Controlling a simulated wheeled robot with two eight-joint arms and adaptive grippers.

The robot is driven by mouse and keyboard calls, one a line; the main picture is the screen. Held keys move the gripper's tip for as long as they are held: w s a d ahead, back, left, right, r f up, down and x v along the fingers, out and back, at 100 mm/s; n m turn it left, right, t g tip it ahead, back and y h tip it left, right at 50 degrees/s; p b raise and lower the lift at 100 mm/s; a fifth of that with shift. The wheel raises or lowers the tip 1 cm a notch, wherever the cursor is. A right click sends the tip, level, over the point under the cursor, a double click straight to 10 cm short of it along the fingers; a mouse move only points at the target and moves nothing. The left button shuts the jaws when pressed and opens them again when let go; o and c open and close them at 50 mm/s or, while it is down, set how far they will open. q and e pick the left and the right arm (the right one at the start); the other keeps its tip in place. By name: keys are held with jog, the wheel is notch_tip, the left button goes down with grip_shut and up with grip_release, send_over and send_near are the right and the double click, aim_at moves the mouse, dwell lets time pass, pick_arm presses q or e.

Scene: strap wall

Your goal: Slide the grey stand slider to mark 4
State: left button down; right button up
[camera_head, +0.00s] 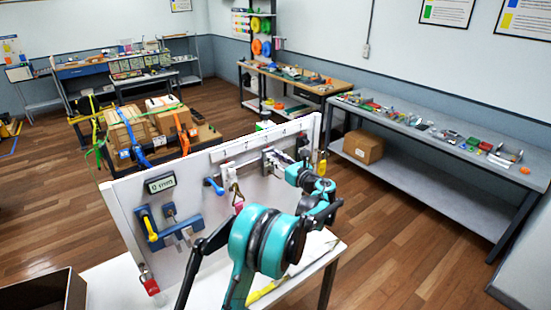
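A white upright panel (125,205) stands on a white table (108,283) and carries several fittings. A pale strip (238,147) runs along its upper part. A grey metal fitting (270,158) sits under the strip, toward the right; I cannot tell for sure whether it is the grey stand slider.
The panel also holds a small display (160,184), a blue lever (214,186), blue-grey blocks with a yellow handle (150,229), and a red padlock (150,286) low down. A dark open box (45,292) is at lower left. Wooden floor is free at right.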

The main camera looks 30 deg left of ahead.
pick_arm(q)
jog(key=w+d+b, duration=0.1)
jog(key=w+d, duration=0.2)
jog(key=w, duration=0.4)
jog(key=shift+w, duration=0.4)
jog(key=shift+d, duration=0.1)
jog(key=c, duration=1.3)
grip_release()
jog(key=shift+c, duration=0.2)
jog(key=shift+d, duration=0.1)
jog(key=v, duration=1.2)
jog(key=shift+s, duration=0.1)
